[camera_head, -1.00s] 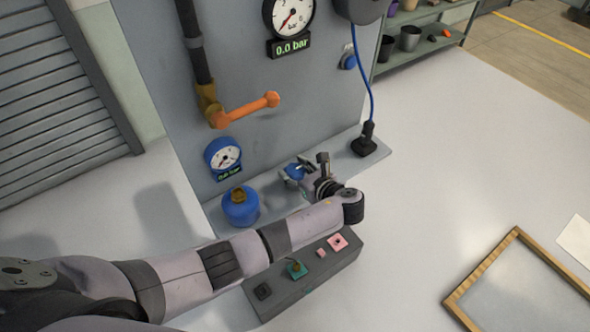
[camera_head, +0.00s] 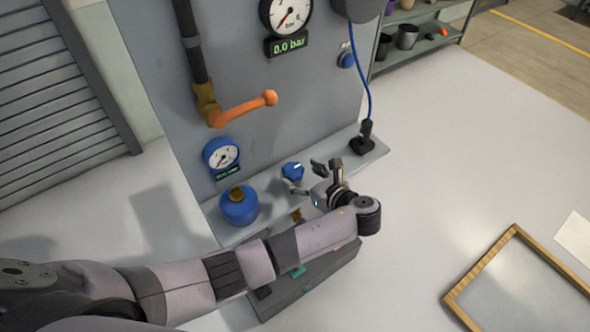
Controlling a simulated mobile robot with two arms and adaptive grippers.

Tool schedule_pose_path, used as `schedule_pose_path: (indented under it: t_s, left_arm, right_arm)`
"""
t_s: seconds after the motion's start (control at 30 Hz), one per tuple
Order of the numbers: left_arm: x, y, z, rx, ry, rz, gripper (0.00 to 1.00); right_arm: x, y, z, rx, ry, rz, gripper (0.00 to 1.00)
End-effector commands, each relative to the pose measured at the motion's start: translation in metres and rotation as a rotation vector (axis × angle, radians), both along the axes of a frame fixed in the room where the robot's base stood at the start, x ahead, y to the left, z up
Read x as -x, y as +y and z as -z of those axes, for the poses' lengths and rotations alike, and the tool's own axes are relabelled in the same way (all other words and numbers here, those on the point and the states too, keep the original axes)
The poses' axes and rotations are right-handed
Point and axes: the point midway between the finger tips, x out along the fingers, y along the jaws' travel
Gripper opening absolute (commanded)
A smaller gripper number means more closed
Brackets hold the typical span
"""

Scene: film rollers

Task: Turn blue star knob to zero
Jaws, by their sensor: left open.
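The blue star knob (camera_head: 292,171) sits low on the grey panel, to the right of a blue round canister. A white mark shows on its face. My left gripper (camera_head: 308,178) is open, just in front of the knob and to its right. Its fingers point toward the panel, and the knob is in plain view, apart from the fingers as far as I can tell. My left arm reaches in from the lower left. My right gripper is not in view.
A blue canister (camera_head: 239,207), a small blue gauge (camera_head: 221,157) and an orange lever (camera_head: 243,108) are left of the knob. A wooden frame (camera_head: 483,263) lies at right.

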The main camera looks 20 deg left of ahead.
Motion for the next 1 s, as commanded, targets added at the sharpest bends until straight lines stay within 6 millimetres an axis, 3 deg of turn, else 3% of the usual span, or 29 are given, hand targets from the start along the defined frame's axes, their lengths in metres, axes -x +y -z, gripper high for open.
schedule_pose_path:
  t_s: [0.1,0.33,1.0]
  left_arm:
    - [0.015,-0.021,-0.01,0.003,0.0,0.001,0.68]
    - [0.034,-0.045,-0.023,0.0,0.001,0.0,0.68]
    - [0.039,-0.049,-0.024,0.008,0.001,-0.004,0.68]
  right_arm:
    - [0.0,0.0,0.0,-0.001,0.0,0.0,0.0]
    - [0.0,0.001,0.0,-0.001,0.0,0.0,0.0]
    - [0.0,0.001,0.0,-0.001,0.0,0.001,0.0]
